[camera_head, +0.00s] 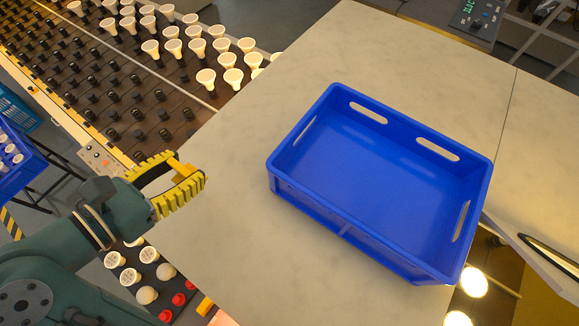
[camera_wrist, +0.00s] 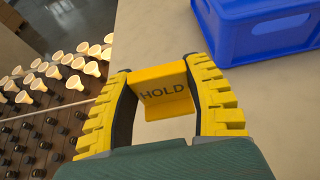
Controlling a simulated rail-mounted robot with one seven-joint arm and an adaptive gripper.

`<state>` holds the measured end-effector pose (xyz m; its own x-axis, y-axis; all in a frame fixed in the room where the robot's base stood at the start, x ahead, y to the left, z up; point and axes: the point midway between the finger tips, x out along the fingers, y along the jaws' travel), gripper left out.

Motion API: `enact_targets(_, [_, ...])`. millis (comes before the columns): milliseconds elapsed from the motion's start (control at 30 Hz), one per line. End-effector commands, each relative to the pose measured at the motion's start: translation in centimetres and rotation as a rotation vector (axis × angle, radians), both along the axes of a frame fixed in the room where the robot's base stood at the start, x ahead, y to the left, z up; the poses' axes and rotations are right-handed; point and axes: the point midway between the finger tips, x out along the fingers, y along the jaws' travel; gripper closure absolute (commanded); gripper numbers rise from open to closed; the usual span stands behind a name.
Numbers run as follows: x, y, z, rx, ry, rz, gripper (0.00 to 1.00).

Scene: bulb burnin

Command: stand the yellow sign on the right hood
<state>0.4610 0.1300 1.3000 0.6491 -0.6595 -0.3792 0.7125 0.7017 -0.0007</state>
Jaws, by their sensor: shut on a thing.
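My gripper (camera_head: 178,178) is at the left of the head view, above the left edge of the light table. Its yellow ridged fingers are shut on a yellow sign (camera_wrist: 163,90) marked "HOLD", which sits between the fingertips in the wrist view. In the head view only a small part of the sign (camera_head: 181,168) shows between the fingers. The sign looks like a bent plate with a lower flange. I cannot make out the right hood in either view.
A blue empty crate (camera_head: 283,184) stands on the table (camera_head: 240,215), right of my gripper; its side shows in the wrist view (camera_wrist: 262,32). Racks with several bulbs (camera_head: 205,78) and black sockets (camera_head: 110,90) lie left. A tray of bulbs (camera_head: 148,275) is below my gripper. Bare tabletop lies between gripper and crate.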

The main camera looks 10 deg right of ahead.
Motion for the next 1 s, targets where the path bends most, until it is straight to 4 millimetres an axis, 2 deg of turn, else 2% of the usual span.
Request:
enact_targets(267, [0.0, 0.0, -0.4, -0.001, 0.001, 0.001, 0.84])
enact_targets(733, [0.0, 0.0, -8.8, -0.003, 0.004, 0.001, 0.84])
enact_targets(833, [0.0, 0.0, -9.9, 0.0, 0.0, 0.001, 0.84])
enact_targets(1000, [0.0, 0.0, -10.0, 0.002, -0.002, 0.0, 0.84])
